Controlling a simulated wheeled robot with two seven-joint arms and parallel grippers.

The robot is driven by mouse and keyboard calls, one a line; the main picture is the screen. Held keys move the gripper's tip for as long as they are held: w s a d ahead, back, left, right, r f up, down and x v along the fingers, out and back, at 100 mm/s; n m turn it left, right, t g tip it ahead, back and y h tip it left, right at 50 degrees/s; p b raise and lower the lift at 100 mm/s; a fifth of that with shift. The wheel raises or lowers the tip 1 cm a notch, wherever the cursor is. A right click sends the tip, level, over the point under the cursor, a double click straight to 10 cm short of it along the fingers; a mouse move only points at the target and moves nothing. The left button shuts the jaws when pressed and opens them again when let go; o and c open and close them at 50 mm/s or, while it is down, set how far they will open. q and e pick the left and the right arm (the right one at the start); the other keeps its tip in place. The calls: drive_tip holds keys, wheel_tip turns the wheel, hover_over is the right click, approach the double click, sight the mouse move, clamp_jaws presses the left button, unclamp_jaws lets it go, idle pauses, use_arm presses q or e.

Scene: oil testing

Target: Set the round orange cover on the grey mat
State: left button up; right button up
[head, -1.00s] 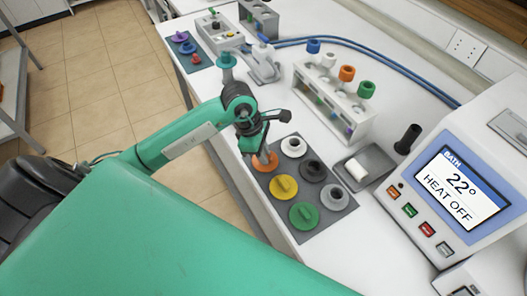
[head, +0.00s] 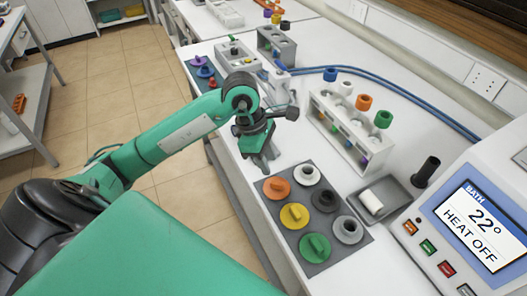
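The round orange cover (head: 277,188) lies on the grey mat (head: 337,252), in the corner nearest my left gripper. It sits beside a white cover (head: 307,175) and above a yellow cover (head: 295,216). My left gripper (head: 263,162) is just behind the orange cover, fingers pointing down. Its fingers look parted, with nothing between them, and it appears clear of the cover. My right gripper is not in view.
A green cover (head: 315,247), a black one (head: 326,198) and a grey one (head: 347,230) also lie on the mat. A tray with a white roll (head: 372,201), a vial rack (head: 340,130) and the bath unit (head: 470,225) stand to the right.

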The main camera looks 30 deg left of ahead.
use_arm(q)
drive_tip(key=v, duration=0.4)
drive_tip(key=shift+b, duration=0.3)
drive_tip(key=shift+f, duration=0.1)
